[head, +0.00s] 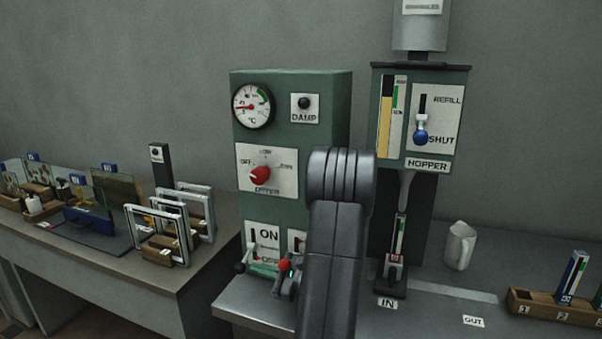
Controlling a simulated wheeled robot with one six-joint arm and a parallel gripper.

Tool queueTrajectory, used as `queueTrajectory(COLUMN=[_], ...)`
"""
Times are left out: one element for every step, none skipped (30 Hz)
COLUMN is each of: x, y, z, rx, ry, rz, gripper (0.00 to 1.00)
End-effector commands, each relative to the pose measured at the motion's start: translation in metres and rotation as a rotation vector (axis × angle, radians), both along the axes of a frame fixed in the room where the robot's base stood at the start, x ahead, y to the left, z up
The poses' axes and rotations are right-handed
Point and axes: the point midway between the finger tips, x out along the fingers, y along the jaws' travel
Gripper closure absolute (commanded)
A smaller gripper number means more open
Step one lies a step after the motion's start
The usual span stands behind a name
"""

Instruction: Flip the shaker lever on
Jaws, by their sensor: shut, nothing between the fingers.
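The green cabinet (291,210) carries a lower panel (265,238) marked ON at its top, with a dark slot. The lower lettering is partly covered. A small red knob (284,265) shows in front of the panel's lower right; I take it for the lever's end, but its shaft is hidden. My gripper (287,284) is small and dark, just below the red knob, and looks shut and empty. I cannot tell whether it touches the knob. My arm covers the panel's right side and part of the gripper.
Above are a dryer dial (260,175), a gauge (252,106) and a DAMP button (304,102). To the right stand a hopper (427,164) with a blue-knobbed lever, a white jug (460,246) and a wooden rack (555,308). Frames and trays fill the left bench.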

Motion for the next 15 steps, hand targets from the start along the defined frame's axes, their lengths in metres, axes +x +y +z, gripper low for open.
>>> queueTrajectory(x=[0.0016, 0.0024, 0.0029, 0.0032, 0.0034, 0.0036, 0.0037, 0.0039, 0.0039, 0.0040, 0.0041, 0.0041, 0.0041, 0.0042, 0.0042], y=[0.0042, 0.0063, 0.0054, 0.0053, 0.0054, 0.0054, 0.0053, 0.0053, 0.0052, 0.0050, 0.0050, 0.0049, 0.0049, 0.0048, 0.0048], z=[0.0010, 0.0011, -0.0039, -0.0051, -0.0055, -0.0058, -0.0059, -0.0059, -0.0059, -0.0057, -0.0055, -0.0053, -0.0051, -0.0049, -0.0047], rx=[0.000, 0.001, -0.007, -0.014, -0.020, -0.026, -0.031, -0.035, -0.039, -0.042, -0.045, -0.047, -0.048, -0.049, -0.049], ry=[0.000, 0.000, -0.024, -0.043, -0.059, -0.077, -0.089, -0.100, -0.110, -0.118, -0.123, -0.129, -0.133, -0.134, -0.135], rz=[0.000, 0.000, -0.002, -0.002, -0.002, -0.002, -0.001, -0.002, -0.002, -0.001, -0.001, -0.002, -0.002, -0.002, -0.002], gripper=[1.00, 1.00, 1.00, 1.00, 1.00, 1.00, 1.00, 1.00, 1.00, 1.00, 1.00, 1.00, 1.00, 1.00, 1.00])
